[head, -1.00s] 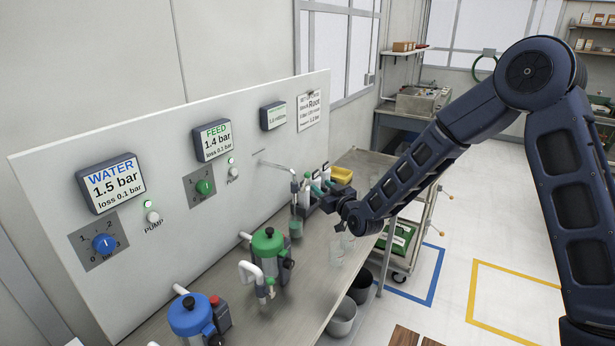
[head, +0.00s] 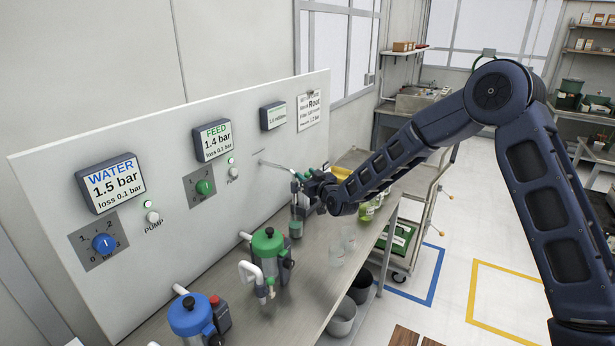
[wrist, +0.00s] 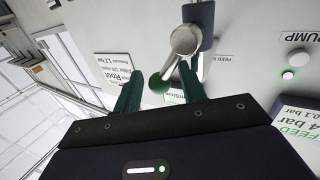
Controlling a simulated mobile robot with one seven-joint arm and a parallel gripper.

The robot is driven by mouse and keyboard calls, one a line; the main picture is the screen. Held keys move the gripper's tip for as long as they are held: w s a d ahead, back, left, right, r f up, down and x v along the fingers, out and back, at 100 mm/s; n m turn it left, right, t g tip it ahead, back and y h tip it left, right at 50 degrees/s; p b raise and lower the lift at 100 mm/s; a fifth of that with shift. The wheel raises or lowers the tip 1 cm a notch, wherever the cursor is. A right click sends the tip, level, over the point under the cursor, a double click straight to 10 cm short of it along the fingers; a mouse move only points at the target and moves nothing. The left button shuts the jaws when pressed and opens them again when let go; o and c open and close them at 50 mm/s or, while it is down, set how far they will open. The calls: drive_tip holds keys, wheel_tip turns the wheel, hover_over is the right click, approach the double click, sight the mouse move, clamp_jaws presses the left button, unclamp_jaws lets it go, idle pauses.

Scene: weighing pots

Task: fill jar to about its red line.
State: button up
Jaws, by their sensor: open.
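A glass jar (head: 296,226) with greenish liquid low in it stands upright on the bench under the thin metal spout (head: 278,165) from the panel. Its red line is too small to make out. My gripper (head: 312,186) is at the spout's end, above and just right of the jar. In the wrist view my gripper (wrist: 160,72) is open, its green fingers spread. A lever with a green ball tip (wrist: 160,83) shows between the fingers; whether they touch it I cannot tell. It runs from a pale metal fitting (wrist: 185,40).
Clear glasses (head: 337,252) and yellow-green bottles (head: 366,211) stand near the bench's right edge. A green-topped pump (head: 268,245) and a blue-topped one (head: 190,315) are at the front left. The WATER display (head: 112,184) reads 1.5 bar, FEED (head: 213,140) 1.4 bar. Buckets (head: 342,318) stand below.

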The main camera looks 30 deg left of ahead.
clamp_jaws()
drive_tip(key=shift+w, duration=0.1)
drive_tip(key=shift+w+d+f+m+g+h, duration=0.1)
drive_tip(key=shift+w+f+m+g+h, duration=0.35)
drive_tip(key=shift+f+m+g, duration=0.65)
drive_tip(key=shift+w+a+f+m+g+h, duration=0.1)
drive_tip(key=shift+w+f+m+g+h, duration=0.35)
drive_tip(key=shift+m, duration=1.1)
drive_tip(key=shift+w+d+f+m+g+h, duration=0.1)
drive_tip(key=shift+w+f+m+g+h, duration=0.15)
drive_tip(key=shift+f+m+g+h, duration=0.75)
drive_tip(key=shift+r+m+y, duration=0.1)
drive_tip(key=shift+m+y, duration=0.3)
drive_tip(key=shift+m, duration=0.05)
unclamp_jaws()
